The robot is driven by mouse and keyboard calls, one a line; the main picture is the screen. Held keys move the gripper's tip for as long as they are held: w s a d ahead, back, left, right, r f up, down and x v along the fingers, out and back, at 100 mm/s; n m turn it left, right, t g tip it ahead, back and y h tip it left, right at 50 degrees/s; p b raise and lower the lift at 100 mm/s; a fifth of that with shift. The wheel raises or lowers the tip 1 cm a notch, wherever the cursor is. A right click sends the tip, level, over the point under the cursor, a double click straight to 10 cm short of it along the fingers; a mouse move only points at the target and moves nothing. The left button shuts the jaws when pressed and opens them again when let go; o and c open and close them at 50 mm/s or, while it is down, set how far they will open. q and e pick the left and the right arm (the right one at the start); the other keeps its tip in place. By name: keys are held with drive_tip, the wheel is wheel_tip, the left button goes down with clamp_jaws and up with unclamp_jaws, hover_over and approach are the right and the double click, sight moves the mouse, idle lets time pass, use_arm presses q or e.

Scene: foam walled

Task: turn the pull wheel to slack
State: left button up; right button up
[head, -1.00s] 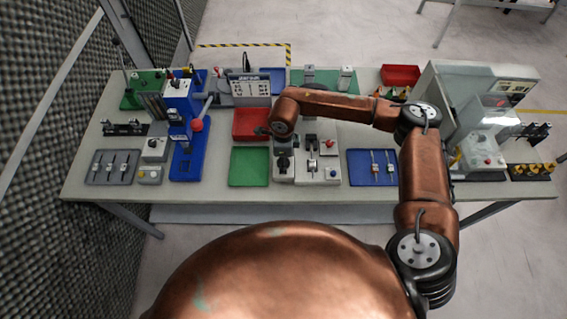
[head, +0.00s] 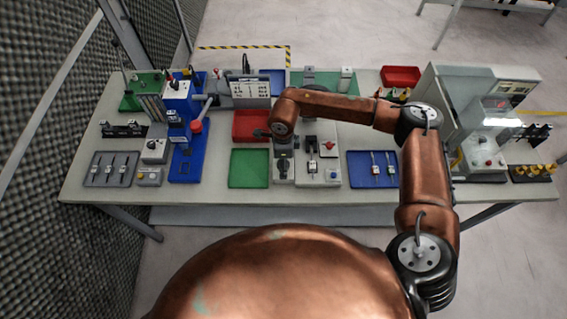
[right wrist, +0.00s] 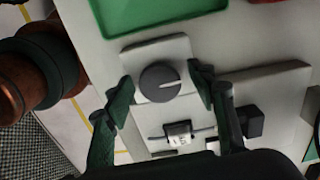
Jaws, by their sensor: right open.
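My right gripper (right wrist: 162,88) is open, with one dark finger on each side of the wheel. I see a gap on both sides, and nothing is held. In the head view the right gripper (head: 283,148) points down over the grey block (head: 284,182) and hides most of the wheel. My left gripper is in neither view.
A green tray (head: 248,168) lies left of the block and a red tray (head: 251,126) behind it. A grey plate with small fixtures (head: 319,178) stands right beside it, then a blue tray (head: 373,169). A blue press (head: 187,160) stands farther left.

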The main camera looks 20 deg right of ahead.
drive_tip(key=shift+r, duration=0.15)
wheel_tip(320, 180, up, 12)
idle(0.5)
drive_tip(key=shift+f, duration=0.2)
